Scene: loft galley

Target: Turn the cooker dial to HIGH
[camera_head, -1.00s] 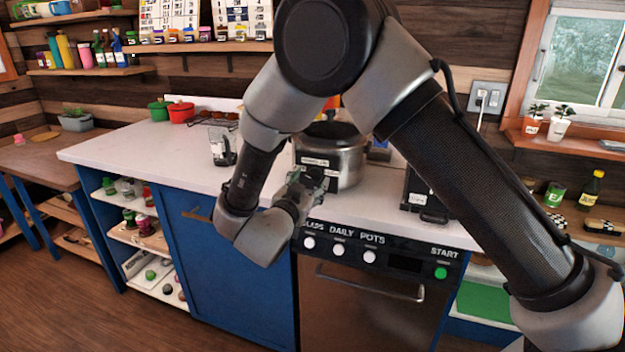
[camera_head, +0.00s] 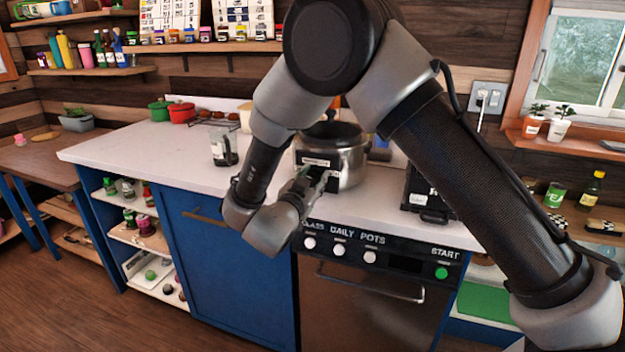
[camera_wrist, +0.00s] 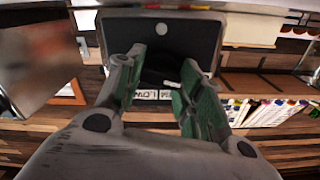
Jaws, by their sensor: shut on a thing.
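The cooker (camera_head: 350,158) is a silver pot with a black lid and a dark front panel, standing on the white counter. Its panel (camera_wrist: 185,30) fills the top middle of the wrist view, with a pale round spot on it. My gripper (camera_head: 322,180) is at the front of this panel. In the wrist view my gripper (camera_wrist: 164,68) has its green-padded fingers on either side of the black dial (camera_wrist: 160,66), shut on it. A small white mark shows by the dial. A white label below it is partly hidden and too small to read surely.
A glass jug (camera_head: 223,150) stands left of the cooker on the counter (camera_head: 150,150). A black appliance (camera_head: 425,195) stands close on the right. The dishwasher (camera_head: 370,300) with white buttons is below. The counter's left part is mostly clear.

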